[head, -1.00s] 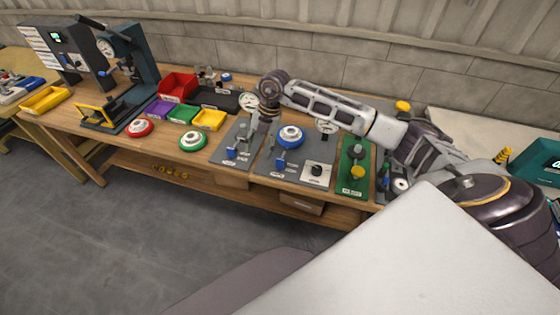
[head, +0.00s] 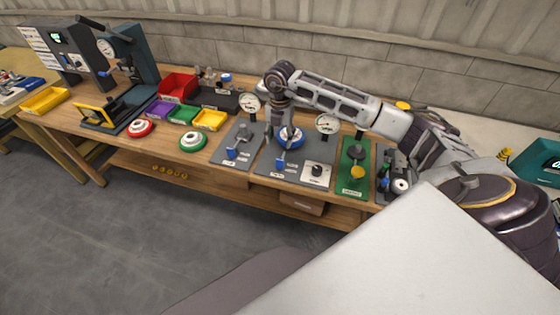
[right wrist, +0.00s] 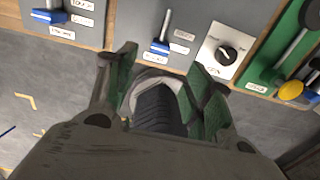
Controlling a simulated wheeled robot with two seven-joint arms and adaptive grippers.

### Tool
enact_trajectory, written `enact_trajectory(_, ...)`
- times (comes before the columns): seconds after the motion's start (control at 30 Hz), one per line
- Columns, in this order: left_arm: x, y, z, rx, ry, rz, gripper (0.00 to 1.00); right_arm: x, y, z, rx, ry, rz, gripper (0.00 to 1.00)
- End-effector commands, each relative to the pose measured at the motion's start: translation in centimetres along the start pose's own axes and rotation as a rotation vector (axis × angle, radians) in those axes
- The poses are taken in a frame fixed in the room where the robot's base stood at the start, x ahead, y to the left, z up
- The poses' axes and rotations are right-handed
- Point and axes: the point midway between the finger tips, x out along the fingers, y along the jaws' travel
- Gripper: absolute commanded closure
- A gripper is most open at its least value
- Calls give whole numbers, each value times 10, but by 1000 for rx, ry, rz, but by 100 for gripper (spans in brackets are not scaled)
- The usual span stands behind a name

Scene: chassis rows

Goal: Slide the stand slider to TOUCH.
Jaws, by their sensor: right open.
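Two grey panels carry blue slider knobs: the left panel's slider (head: 232,153) and the middle panel's slider (head: 281,160). In the right wrist view, the left slider (right wrist: 50,15) is at the top left and the middle slider (right wrist: 160,48) is beyond the fingertips, apart from them. The small labels beside both are too blurred to read surely, so I cannot tell which is the stand slider. My right gripper (head: 290,133) points down over the middle panel, partly hiding its blue-and-white round knob. In the right wrist view the gripper (right wrist: 162,62) is open and empty. My left gripper is not in view.
A white plate with a black dial (right wrist: 225,54) sits right of the middle slider. A green panel (head: 353,178) with a yellow knob is farther right. Dial gauges (head: 248,102) stand behind. Red and green round buttons and coloured bins (head: 208,120) lie left.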

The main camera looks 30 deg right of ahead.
Motion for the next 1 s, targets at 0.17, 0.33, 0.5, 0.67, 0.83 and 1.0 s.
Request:
enact_trajectory(0.17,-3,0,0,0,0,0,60,18,-1,-1,0,3,-2,48)
enact_trajectory(0.33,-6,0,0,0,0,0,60,40,-1,-1,1,3,-3,48)
enact_trajectory(0.5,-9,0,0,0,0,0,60,63,0,-1,0,3,-2,48)
enact_trajectory(0.67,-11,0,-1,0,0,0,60,84,0,-1,0,3,-1,48)
enact_trajectory(0.83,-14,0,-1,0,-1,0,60,105,-1,-1,0,3,-2,48)
enact_trajectory(1.0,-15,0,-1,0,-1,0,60,120,0,-1,-1,2,-1,48)
